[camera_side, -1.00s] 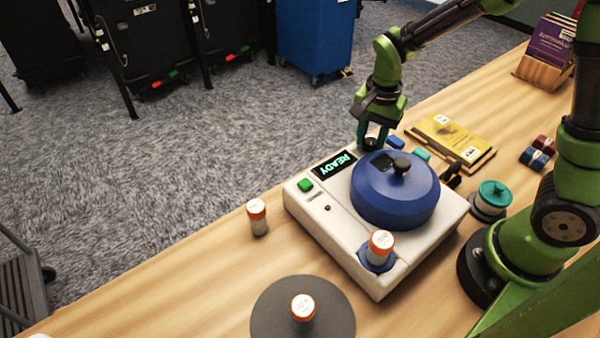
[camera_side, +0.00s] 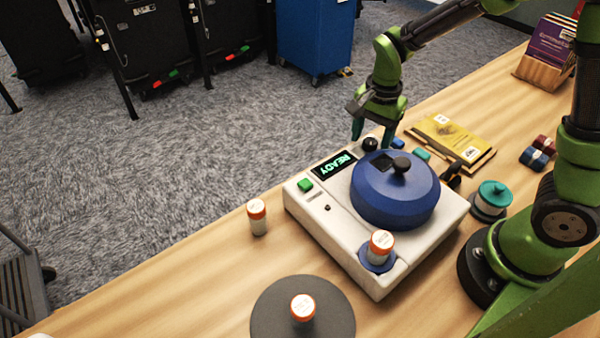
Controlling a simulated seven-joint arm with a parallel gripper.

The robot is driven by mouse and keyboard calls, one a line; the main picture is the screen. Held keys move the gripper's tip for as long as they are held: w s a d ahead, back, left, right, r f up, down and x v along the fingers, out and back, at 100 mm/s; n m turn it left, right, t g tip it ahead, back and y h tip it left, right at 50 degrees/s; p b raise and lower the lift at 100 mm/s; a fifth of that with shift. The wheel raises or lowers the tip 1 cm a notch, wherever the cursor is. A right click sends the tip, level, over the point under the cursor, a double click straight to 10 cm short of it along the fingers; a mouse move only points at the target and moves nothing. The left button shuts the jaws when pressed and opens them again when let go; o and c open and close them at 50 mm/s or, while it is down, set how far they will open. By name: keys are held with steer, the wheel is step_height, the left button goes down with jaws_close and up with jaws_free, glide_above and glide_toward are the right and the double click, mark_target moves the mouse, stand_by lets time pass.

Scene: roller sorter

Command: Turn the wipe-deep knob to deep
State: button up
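A dark round knob (camera_side: 370,145) sits at the back corner of the white sorter machine (camera_side: 330,228), just right of its READY display (camera_side: 334,165). I take this to be the wipe-deep knob, but its label and pointer are too small to read. My gripper (camera_side: 373,139) is open, pointing down, with one finger on each side of the knob and a visible gap to it. Whether the fingertips are above the knob or level with it is hard to tell.
A blue lidded drum (camera_side: 392,205) stands on the machine, close to my gripper. A green button (camera_side: 305,185) and an orange-capped vial (camera_side: 379,246) are also on it. A blue block (camera_side: 397,143) and yellow book (camera_side: 452,140) lie to the right. Another vial (camera_side: 257,217) stands left.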

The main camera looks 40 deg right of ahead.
mark_target(372, 142)
step_height(372, 142, up, 17)
steer(key=shift+s, duration=0.3)
stand_by(0.4)
steer(key=shift+d, duration=0.1)
steer(key=s+a+n+t+y, duration=0.1)
steer(key=s+a+n+t, duration=0.1)
steer(key=s+n+t, duration=0.4)
steer(key=s+n, duration=0.4)
steer(key=s, duration=0.1)
steer(key=shift+s+a+f+n+t+y, duration=0.15)
steer(key=shift+a+f+n+t+y, duration=0.15)
steer(key=shift+t+y, duration=0.1)
stand_by(0.4)
